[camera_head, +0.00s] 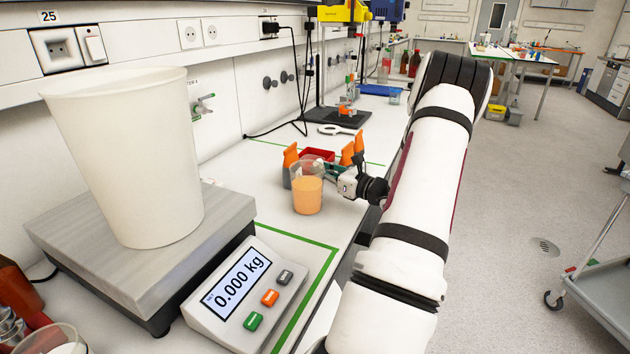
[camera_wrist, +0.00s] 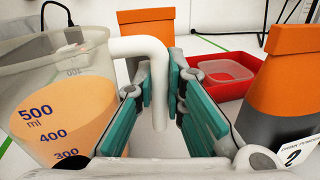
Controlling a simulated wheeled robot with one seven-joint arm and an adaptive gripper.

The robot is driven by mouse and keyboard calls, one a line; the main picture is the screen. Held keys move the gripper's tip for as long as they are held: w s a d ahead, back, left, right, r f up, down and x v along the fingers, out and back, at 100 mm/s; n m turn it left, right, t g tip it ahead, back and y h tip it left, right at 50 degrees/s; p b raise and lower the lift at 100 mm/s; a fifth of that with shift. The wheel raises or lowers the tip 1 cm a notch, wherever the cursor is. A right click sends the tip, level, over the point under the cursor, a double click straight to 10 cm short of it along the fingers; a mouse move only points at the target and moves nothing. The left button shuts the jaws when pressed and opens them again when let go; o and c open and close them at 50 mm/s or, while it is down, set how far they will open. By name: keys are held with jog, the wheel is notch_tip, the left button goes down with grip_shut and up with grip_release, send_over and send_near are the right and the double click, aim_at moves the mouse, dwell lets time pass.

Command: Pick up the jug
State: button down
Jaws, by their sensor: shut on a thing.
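The jug (camera_head: 307,194) is a clear beaker with a white handle and blue volume marks, part filled with orange liquid. It is upright on the bench in the head view, or very close to its surface; I cannot tell which. In the wrist view the jug (camera_wrist: 62,110) fills the left side, and its handle (camera_wrist: 158,85) passes between the teal finger pads. My gripper (camera_wrist: 160,105) is shut on the handle. In the head view my gripper (camera_head: 340,180) reaches the jug from the right, and the grip is too small to make out.
Orange-capped bottles (camera_wrist: 285,75) stand close to the gripper, one on its right and one behind. A red tray (camera_wrist: 222,75) lies beyond. A scale (camera_head: 190,245) carries a large white cup (camera_head: 130,150) on the near left. Bare bench lies in front of the jug.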

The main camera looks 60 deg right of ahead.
jog(key=shift+r, duration=0.5)
notch_tip(320, 180, up, 3)
jog(key=shift+a+f, duration=0.1)
jog(key=s+a+r, duration=0.1)
jog(key=s+a, duration=0.9)
jog(key=s, duration=0.1)
jog(key=shift+s+a, duration=0.35)
jog(key=shift+a, duration=0.05)
jog(key=shift+r, duration=0.1)
